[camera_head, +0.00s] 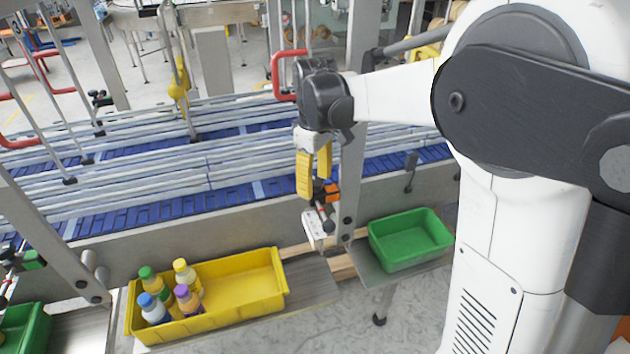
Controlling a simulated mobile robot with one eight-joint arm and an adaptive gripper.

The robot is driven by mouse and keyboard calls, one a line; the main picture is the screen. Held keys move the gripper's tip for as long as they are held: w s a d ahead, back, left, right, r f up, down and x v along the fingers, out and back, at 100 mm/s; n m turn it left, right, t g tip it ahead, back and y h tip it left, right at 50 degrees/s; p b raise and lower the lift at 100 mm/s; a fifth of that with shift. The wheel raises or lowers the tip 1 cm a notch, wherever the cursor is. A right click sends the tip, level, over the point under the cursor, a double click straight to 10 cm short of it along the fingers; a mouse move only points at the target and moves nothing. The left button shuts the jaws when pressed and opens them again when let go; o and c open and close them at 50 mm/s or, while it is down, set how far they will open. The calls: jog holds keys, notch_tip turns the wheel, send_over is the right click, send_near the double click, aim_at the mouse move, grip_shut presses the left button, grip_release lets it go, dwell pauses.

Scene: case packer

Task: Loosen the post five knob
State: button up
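My gripper (314,180) points down at the side of the conveyor, beside a metal post. An orange and black knob-like part (328,194) sits just below and right of the fingertips, on a small clamp assembly with a pale bracket (315,225). I cannot tell whether the fingers touch it. No post number is readable, so I cannot tell which knob is the post five one.
The conveyor (205,168) with blue belts and metal rails runs behind. A yellow bin (245,290) with several bottles stands front left. A green bin (408,238) stands right of the post. Another green bin (22,330) is at far left. A red handle (284,72) is near my wrist.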

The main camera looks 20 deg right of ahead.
aim_at(315, 181)
notch_tip(315, 181, up, 12)
dwell(0.6)
